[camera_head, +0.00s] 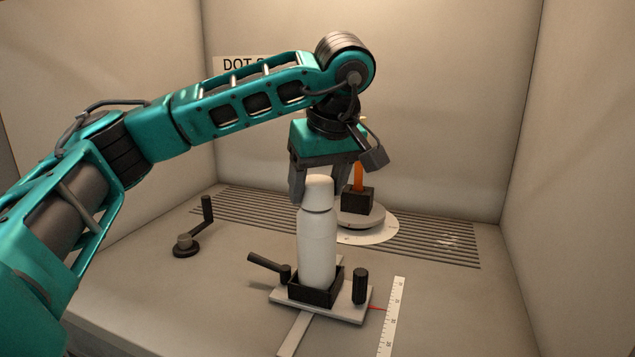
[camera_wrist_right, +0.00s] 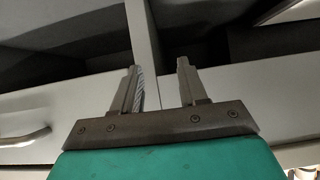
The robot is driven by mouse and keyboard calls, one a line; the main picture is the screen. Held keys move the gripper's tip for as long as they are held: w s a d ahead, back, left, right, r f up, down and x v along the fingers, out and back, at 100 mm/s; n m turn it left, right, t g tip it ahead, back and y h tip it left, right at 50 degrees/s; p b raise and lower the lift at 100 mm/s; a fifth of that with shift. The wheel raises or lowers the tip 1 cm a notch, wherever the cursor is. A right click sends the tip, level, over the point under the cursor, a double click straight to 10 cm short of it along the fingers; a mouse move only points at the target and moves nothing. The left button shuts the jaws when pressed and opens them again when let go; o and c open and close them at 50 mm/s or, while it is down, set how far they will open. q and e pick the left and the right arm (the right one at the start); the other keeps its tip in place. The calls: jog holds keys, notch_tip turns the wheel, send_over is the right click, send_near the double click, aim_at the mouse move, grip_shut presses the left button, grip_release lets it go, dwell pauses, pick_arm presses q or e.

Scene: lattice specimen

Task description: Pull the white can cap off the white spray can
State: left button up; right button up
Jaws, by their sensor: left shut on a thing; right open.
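The white spray can (camera_head: 318,250) stands upright in a black square holder (camera_head: 316,291) on a light base plate. The white can cap (camera_head: 319,191) sits on top of the can, with a thin seam between them. My left gripper (camera_head: 318,183) comes down from above and is shut on the cap, its fingers at the sides of the cap and partly hidden behind it. My right gripper (camera_wrist_right: 160,85) shows in the right wrist view, open and empty, in front of pale drawer-like fronts.
A black lever (camera_head: 268,265) and a black knob (camera_head: 360,286) flank the holder. Behind stands a round turntable (camera_head: 366,217) with a black block and an orange upright piece. A crank (camera_head: 188,240) is at left, a ruler (camera_head: 393,315) at front right. Walls enclose the bench.

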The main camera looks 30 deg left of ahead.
aim_at(318, 180)
pick_arm(q)
jog(key=shift+r, duration=0.15)
jog(key=shift+r+p, duration=2.9)
jog(key=shift+r, duration=0.1)
